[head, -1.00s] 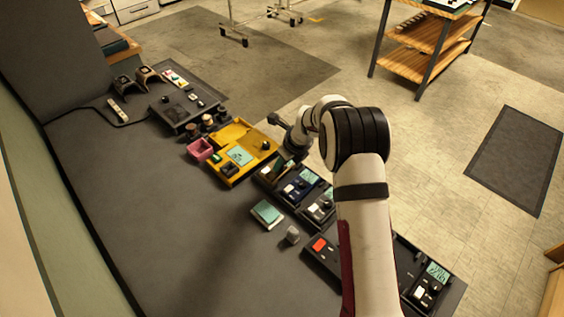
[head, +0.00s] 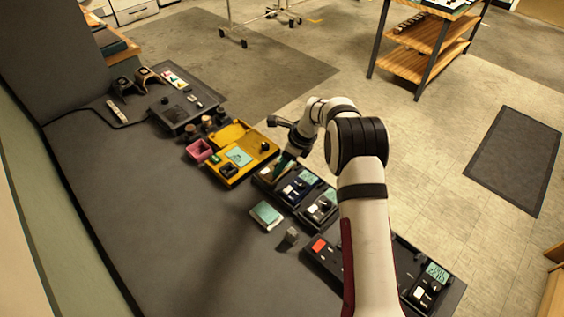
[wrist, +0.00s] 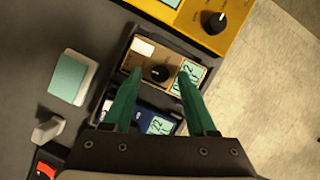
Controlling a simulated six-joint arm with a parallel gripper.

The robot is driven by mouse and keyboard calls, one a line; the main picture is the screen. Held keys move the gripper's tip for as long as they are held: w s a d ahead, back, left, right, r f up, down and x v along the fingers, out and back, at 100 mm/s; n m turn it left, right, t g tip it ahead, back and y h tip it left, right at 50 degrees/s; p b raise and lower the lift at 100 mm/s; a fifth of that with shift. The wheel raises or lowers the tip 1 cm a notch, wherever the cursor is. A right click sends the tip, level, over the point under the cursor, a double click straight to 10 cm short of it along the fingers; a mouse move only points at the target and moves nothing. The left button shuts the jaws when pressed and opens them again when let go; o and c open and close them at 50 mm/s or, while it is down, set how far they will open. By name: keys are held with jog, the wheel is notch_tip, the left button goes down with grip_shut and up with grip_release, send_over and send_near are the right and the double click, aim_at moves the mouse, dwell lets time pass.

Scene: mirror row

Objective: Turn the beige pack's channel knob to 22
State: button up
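The beige pack (wrist: 145,63) lies in the upper middle of the wrist view, with a white label (wrist: 143,47), a round black channel knob (wrist: 159,73) and a pale teal display (wrist: 189,76). The display's digits are turned sideways; the last looks like a 2, but I cannot read it surely. My gripper (wrist: 158,76) is open, with its two green fingers spread on either side of the knob in the picture. I see no contact with the knob and cannot tell the height gap. In the head view, my gripper (head: 284,161) hangs over the beige pack's end of the tray and hides most of the pack.
A dark blue pack (wrist: 150,120) sits beside the beige one, partly behind my fingers. A yellow unit (wrist: 190,17) with a black knob (wrist: 214,22) stands close by. A teal-topped block (wrist: 70,78), a small grey piece (wrist: 48,130) and a red button (wrist: 44,170) are at left.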

jog(key=v, duration=1.6)
jog(key=shift+w, duration=0.1)
jog(key=s+r+n+g+h, duration=0.1)
jog(key=s+r+n, duration=0.3)
jog(key=s, duration=0.5)
jog(key=s+r+n, duration=0.3)
jog(key=s+n, duration=0.1)
jog(key=s, duration=0.4)
jog(key=s+f+n, duration=0.2)
jog(key=s+n, duration=0.2)
jog(key=s, duration=0.7)
jog(key=s+f+n+g+h, duration=0.1)
jog(key=s+n, duration=0.3)
jog(key=s, duration=0.7)
jog(key=shift+d+f+n, duration=0.3)
jog(key=shift+f+n, duration=0.1)
jog(key=shift+f, duration=0.1)
